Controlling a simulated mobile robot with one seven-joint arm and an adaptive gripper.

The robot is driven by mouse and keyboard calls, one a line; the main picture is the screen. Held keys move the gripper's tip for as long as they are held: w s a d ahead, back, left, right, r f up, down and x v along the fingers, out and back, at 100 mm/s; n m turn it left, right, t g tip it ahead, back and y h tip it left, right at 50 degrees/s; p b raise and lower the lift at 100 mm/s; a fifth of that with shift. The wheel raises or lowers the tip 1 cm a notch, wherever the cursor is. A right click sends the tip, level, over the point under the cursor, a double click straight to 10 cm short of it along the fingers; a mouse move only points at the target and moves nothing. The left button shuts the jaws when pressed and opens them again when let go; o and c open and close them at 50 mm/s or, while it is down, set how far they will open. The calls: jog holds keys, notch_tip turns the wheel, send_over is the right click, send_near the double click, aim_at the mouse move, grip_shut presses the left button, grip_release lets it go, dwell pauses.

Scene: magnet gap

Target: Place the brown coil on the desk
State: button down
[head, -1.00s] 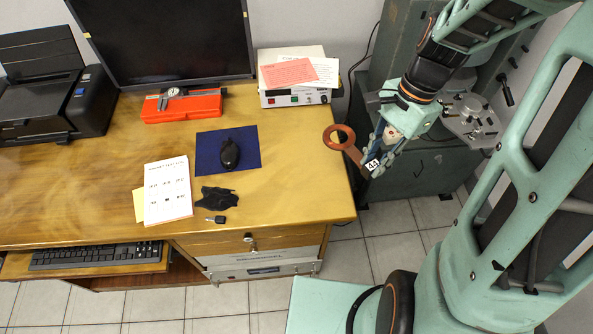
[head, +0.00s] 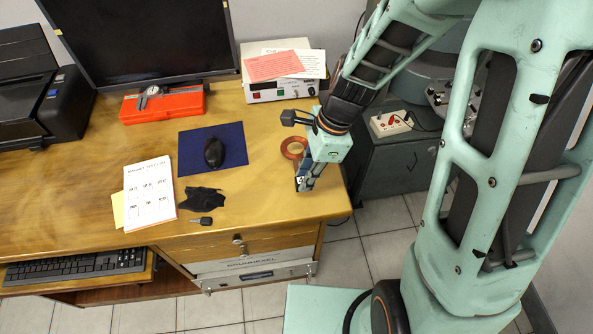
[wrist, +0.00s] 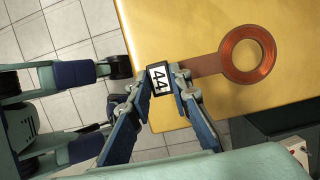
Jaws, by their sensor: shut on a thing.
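The brown coil (head: 293,147) is a flat copper-coloured ring with a brown handle. It also shows in the wrist view (wrist: 266,72), its handle ending in a tag marked 44 between the fingers. My gripper (head: 304,184) is shut on the coil's handle end; in the wrist view my gripper (wrist: 161,80) has its fingertips on both sides of the tag. The coil is over the right end of the wooden desk (head: 258,192). Whether it touches the desk top cannot be told. In the head view my gripper hides part of the handle.
A blue mat (head: 235,145) with a black mouse-shaped object (head: 213,153), a dark cloth (head: 200,198), a key (head: 201,221) and papers (head: 150,190) lie left of the coil. A power supply (head: 290,88) stands behind. Bare desk lies between the mat and the coil.

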jog(key=a+f, duration=0.2)
jog(key=f, duration=0.1)
jog(key=shift+w+a+f, duration=0.15)
jog(key=shift+w+a, duration=0.05)
jog(key=shift+w, duration=0.2)
notch_tip(320, 180, down, 3)
jog(key=shift+r+b, duration=0.1)
jog(key=shift+b, duration=0.3)
jog(key=c, duration=1.8)
grip_release()
jog(key=shift+o, duration=0.2)
jog(key=p+v, duration=0.2)
jog(key=v, duration=1)
